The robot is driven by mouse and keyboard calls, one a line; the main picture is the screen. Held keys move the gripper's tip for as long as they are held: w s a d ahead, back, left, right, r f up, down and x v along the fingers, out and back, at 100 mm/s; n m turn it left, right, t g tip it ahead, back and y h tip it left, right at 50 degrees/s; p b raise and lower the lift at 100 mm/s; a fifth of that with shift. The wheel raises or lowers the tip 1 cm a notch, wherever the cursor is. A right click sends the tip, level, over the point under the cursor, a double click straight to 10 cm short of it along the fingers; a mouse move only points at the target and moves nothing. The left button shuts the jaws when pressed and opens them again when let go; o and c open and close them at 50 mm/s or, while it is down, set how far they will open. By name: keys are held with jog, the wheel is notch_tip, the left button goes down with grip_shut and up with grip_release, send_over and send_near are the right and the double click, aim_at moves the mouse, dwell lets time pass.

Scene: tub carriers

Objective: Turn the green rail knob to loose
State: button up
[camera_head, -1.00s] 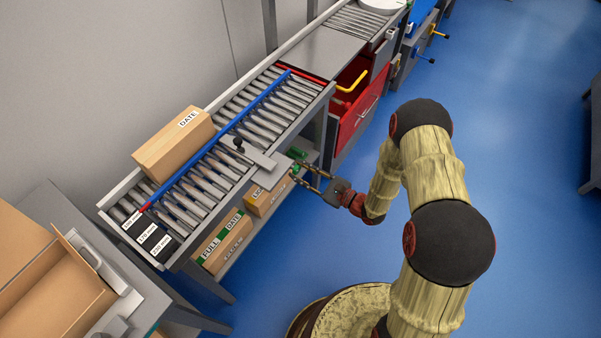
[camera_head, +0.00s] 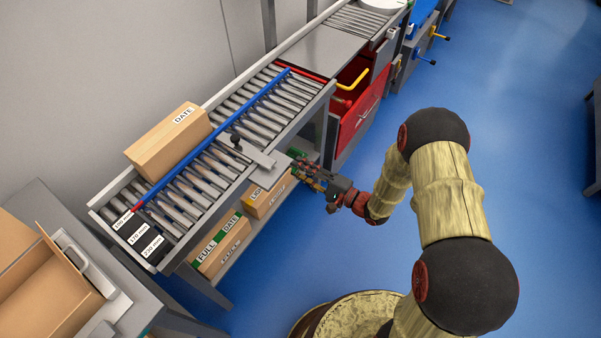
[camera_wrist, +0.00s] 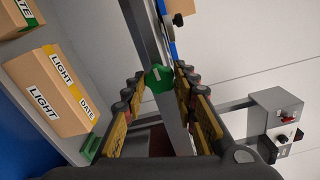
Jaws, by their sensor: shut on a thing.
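The green rail knob (camera_wrist: 158,78) is a small faceted green piece with a pale mark on its face, at the conveyor's side rail. In the wrist view it sits between the fingertips of my gripper (camera_wrist: 160,74), which is shut on it. In the head view my gripper (camera_head: 302,168) is at the near side of the roller conveyor (camera_head: 240,172), just below the flat grey bracket (camera_head: 246,150). There the fingers hide most of the knob. I cannot read the knob's setting from the mark. The blue guide rail (camera_head: 215,138) runs along the rollers.
A DATE carton (camera_head: 160,150) lies on the rollers beyond the blue rail. On the lower shelf are a LIGHT carton (camera_head: 262,200) and a FULL carton (camera_head: 215,250). An open red drawer (camera_head: 350,125) stands right of the conveyor. Blue floor (camera_head: 500,130) to the right is clear.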

jog(key=n+b, duration=0.4)
jog(key=n, duration=0.8)
jog(key=shift+s+f, duration=0.1)
dwell(0.6)
jog(key=o, duration=1)
jog(key=shift+o, duration=0.8)
jog(key=shift+d, duration=0.1)
jog(key=v, duration=1.1)
jog(key=shift+s+d, duration=0.3)
